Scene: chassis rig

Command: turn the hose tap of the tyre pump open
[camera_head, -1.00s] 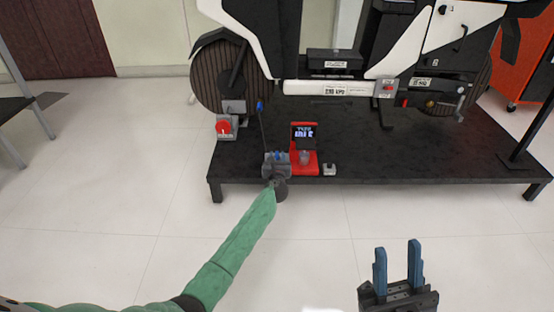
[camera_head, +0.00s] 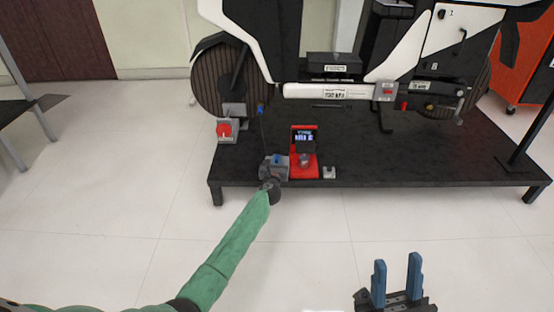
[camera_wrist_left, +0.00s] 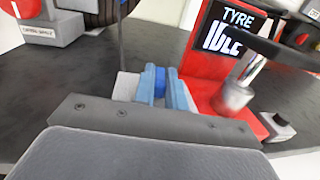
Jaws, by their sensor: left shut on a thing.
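The tyre pump (camera_head: 304,165) is a red unit with a dark screen on the front edge of the black platform; it shows large in the left wrist view (camera_wrist_left: 207,75), its screen reading "TYRE IDLE". A small blue part (camera_wrist_left: 160,80), apparently the hose tap, sits by a pale block just left of the pump. My left gripper (camera_head: 273,165) is there, its two blue fingers (camera_wrist_left: 164,90) shut on that blue part. The fingers partly hide the tap, so its turn angle is unclear. My right gripper (camera_head: 396,278) is open and empty, low in front of the platform.
A box with a red knob (camera_head: 225,130) stands left on the platform (camera_head: 430,165). A small grey block with a button (camera_head: 329,172) sits right of the pump. A thin dark hose or rod rises behind the tap. The motorcycle-like rig stands behind. The floor in front is clear.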

